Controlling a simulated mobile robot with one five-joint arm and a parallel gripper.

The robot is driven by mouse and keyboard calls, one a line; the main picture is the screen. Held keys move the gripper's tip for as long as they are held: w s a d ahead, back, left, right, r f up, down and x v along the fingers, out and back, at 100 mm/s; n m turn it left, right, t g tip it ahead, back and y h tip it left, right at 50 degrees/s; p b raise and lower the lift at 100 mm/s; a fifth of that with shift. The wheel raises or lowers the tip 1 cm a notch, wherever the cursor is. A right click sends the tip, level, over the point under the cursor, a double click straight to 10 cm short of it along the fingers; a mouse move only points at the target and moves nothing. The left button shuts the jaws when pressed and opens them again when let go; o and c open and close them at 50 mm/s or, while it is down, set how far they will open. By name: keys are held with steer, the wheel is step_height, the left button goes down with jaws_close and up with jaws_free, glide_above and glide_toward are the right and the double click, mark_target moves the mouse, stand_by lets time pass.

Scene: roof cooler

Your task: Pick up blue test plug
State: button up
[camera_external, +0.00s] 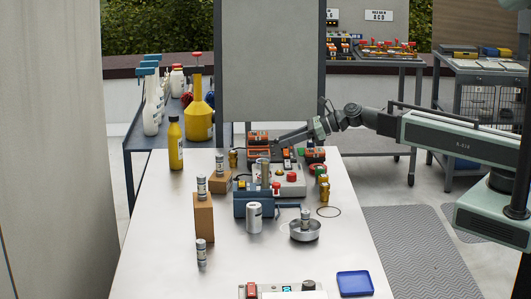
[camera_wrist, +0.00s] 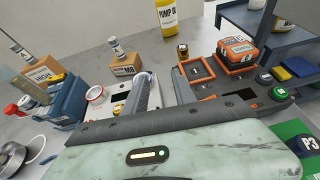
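I cannot single out the blue test plug with certainty. A small blue piece (camera_wrist: 299,67) lies beside a yellow one (camera_wrist: 280,75) at the right of the wrist view; it may be the plug. My gripper (camera_external: 279,140) reaches in from the right in the external view, above the orange-and-black modules (camera_external: 259,139) at the table's back. Its fingers are too small there to tell open from shut. In the wrist view my pale green housing and dark bar fill the bottom and hide what is below. No held object can be made out.
A grey control box (camera_external: 288,184) with red buttons stands near the modules. A blue tray (camera_external: 354,283) lies front right. The table's left front is clear.

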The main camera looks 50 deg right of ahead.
mark_target(311, 141)
steer(key=d+f+m+h+b, duration=0.1)
steer(key=d, duration=0.6)
steer(key=d+f+m+t+h+b, duration=0.1)
steer(key=d+f, duration=0.1)
steer(key=d, duration=0.5)
steer(key=s+d+f+m+t+h+b, duration=0.1)
steer(key=d+f, duration=0.1)
steer(key=d, duration=0.6)
steer(key=shift+d+m+h, duration=0.1)
steer(key=shift+m+h, duration=0.2)
steer(key=shift+h, duration=0.1)
steer(key=b+x, duration=0.3)
steer(key=x, duration=0.5)
steer(key=shift+s+r, duration=0.1)
jaws_close()
